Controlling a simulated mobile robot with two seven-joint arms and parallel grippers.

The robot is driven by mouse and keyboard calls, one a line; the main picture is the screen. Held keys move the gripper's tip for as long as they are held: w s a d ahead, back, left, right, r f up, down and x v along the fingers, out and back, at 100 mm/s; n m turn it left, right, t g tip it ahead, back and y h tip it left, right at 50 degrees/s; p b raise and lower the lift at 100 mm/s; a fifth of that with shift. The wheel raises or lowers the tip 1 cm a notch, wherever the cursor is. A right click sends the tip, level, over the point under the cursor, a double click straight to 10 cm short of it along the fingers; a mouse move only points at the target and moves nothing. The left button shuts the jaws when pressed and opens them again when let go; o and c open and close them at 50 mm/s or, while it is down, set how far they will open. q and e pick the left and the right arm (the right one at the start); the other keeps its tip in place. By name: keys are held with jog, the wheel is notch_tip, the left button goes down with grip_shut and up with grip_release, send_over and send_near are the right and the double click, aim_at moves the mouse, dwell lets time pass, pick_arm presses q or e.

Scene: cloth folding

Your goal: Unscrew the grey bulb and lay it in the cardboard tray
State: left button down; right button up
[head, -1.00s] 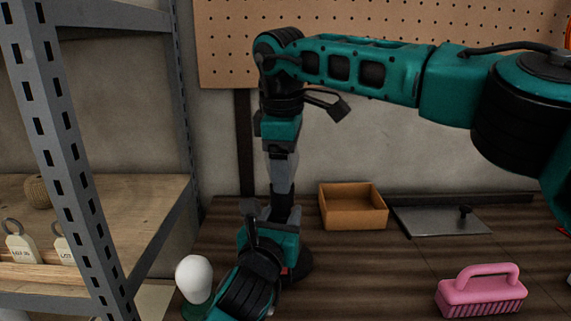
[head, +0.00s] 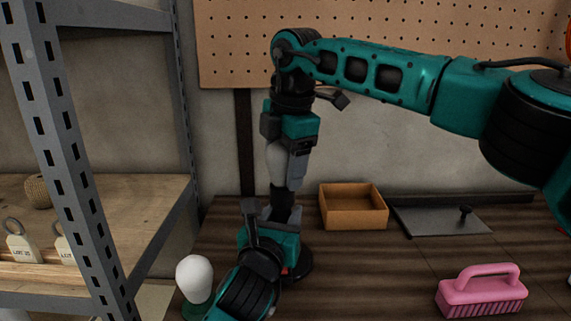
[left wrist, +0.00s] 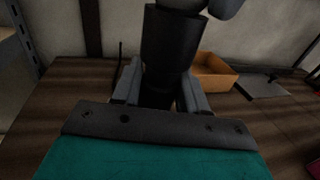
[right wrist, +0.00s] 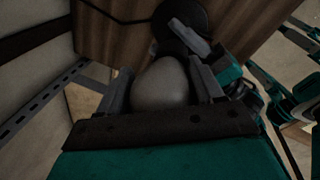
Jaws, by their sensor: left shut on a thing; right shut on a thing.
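The grey bulb (head: 277,160) sits upright at the top of a black lamp socket (head: 281,204) on a round dark base (head: 303,265). My right gripper (head: 284,168) points down and is shut on the bulb; the right wrist view shows the bulb (right wrist: 162,85) between both fingers. My left gripper (head: 268,213) is shut around the socket just below; the left wrist view shows the socket (left wrist: 170,50) between its fingers. I cannot tell whether the bulb's thread is still in the socket. The cardboard tray (head: 355,220) stands open to the right and looks empty.
A white bulb (head: 195,273) on a green base stands at the left, close to my left wrist. A grey shelf rack (head: 70,150) borders the left side. A metal plate (head: 440,220) lies right of the tray; a pink brush (head: 482,293) sits at front right.

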jog(key=n, duration=0.5)
jog(key=shift+a+g+y, duration=0.15)
jog(key=shift+g+y, duration=0.15)
jog(key=n, duration=0.4)
jog(key=shift+a+n+g, duration=0.15)
jog(key=shift+n+g, duration=0.25)
jog(key=n+g, duration=0.1)
jog(key=n, duration=0.4)
jog(key=shift+a+n, duration=0.15)
jog(key=shift+n, duration=0.15)
jog(key=n, duration=0.3)
jog(key=shift+s+g, duration=0.15)
jog(key=shift+g, duration=0.15)
jog(key=o, duration=1.2)
jog(key=shift+r, duration=0.15)
